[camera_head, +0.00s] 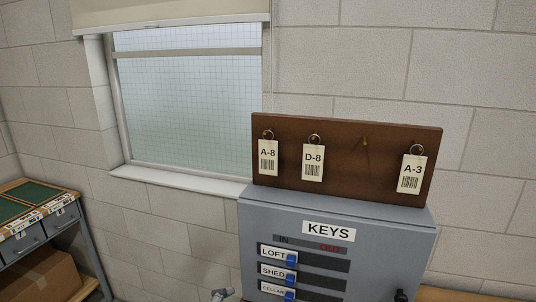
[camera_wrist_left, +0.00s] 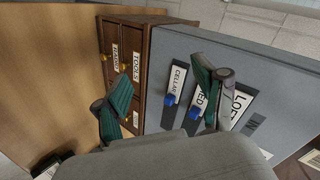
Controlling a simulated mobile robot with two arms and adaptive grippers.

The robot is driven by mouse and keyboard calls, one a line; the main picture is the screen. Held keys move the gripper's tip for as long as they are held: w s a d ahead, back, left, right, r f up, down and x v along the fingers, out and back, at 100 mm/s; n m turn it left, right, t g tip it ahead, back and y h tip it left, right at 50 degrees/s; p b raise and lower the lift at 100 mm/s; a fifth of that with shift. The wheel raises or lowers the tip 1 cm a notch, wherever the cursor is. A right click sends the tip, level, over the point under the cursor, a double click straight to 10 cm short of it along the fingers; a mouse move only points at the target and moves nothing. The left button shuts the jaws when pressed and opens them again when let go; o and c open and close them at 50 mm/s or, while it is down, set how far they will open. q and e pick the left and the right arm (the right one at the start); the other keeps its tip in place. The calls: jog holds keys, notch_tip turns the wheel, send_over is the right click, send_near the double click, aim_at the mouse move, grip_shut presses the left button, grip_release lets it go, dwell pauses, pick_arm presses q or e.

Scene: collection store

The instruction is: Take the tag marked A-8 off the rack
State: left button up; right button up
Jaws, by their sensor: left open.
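The tag marked A-8 (camera_head: 268,158) is a cream card with a barcode. It hangs by a ring at the left end of the brown rack (camera_head: 360,165) in the head view. A tag marked D-8 (camera_head: 313,162) hangs to its right, and a tag marked A-3 (camera_head: 411,174) hangs at the right end. An empty brass hook (camera_head: 366,141) shows between D-8 and A-3. My left gripper (camera_wrist_left: 163,82) is open, its green-padded fingers apart in front of the key cabinet, with nothing held. My right gripper is not in view.
The rack stands on the grey KEYS cabinet (camera_head: 340,212), which has blue sliders beside LOFT, SHED and CELLAR labels. Brown drawers (camera_wrist_left: 136,40) adjoin it in the left wrist view.

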pick_arm(q)
jog(key=w+d+r+m+t+h, duration=0.1)
jog(key=d+r+m+t, duration=0.1)
jog(key=r+m, duration=0.45)
jog(key=w+d+r+m+t+h, duration=0.15)
jog(key=r+m, duration=0.25)
jog(key=r, duration=0.6)
jog(key=m+t, duration=0.3)
jog(key=m, duration=0.9)
send_near(268, 148)
jog(key=shift+y, duration=0.25)
jog(key=p+x, duration=0.7)
jog(key=x, duration=0.1)
jog(key=shift+w+d+r, duration=0.15)
jog(key=shift+w, duration=0.05)
jog(key=shift+w+d, duration=0.1)
jog(key=shift+w, duration=0.15)
jog(key=shift+s, duration=0.1)
jog(key=c, duration=0.9)
